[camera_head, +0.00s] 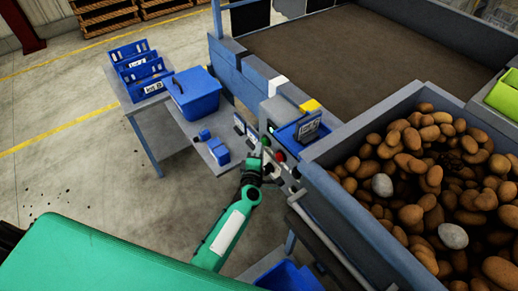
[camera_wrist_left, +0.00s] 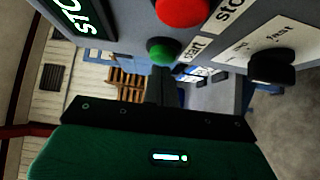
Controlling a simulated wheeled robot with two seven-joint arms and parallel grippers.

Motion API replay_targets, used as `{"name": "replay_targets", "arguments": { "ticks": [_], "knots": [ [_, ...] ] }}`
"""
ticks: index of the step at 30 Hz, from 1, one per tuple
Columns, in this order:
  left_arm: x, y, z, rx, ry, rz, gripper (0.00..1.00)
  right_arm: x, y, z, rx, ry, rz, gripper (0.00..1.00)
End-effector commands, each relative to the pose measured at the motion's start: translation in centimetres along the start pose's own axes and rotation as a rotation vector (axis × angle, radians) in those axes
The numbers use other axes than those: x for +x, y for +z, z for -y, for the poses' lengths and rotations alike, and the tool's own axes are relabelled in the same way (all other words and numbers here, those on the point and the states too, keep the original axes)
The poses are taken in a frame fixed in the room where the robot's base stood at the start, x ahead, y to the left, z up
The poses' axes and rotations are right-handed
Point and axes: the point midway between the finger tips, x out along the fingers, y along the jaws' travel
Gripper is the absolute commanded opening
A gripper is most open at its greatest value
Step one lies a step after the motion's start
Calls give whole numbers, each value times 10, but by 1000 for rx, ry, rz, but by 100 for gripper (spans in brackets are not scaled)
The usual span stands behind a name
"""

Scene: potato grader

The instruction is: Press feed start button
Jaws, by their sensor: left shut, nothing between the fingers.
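The control panel of the grader shows in both views. A green button (camera_head: 265,141) sits beside a red button (camera_head: 280,155) in the head view. In the left wrist view the green button (camera_wrist_left: 160,50) has a "start" label, and the red button (camera_wrist_left: 183,10) has a "stop" label. A black knob (camera_wrist_left: 271,66) is to the right. My left gripper (camera_head: 266,166) is shut and empty, close in front of the panel. Its dark fingertips (camera_wrist_left: 161,84) reach up towards the green button in the wrist view; I cannot tell whether they touch it. My right gripper is not in view.
A hopper (camera_head: 345,196) full of potatoes and a few pale stones stands right of the panel. A side table (camera_head: 160,124) with blue bins (camera_head: 197,92) stands left. Open floor lies further left.

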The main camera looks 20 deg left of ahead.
Motion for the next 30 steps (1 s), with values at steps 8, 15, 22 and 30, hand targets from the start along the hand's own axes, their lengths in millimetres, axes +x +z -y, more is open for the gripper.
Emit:
{"name": "replay_targets", "arguments": {
  "ticks": [8,15,22,30],
  "knots": [
    [3,3,0,0,0,0,0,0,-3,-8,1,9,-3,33],
    [7,8,0,-2,1,0,0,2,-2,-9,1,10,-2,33],
    [18,20,-2,-2,2,4,0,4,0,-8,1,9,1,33],
    [19,22,-5,-4,6,9,0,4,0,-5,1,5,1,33]
  ]
}}
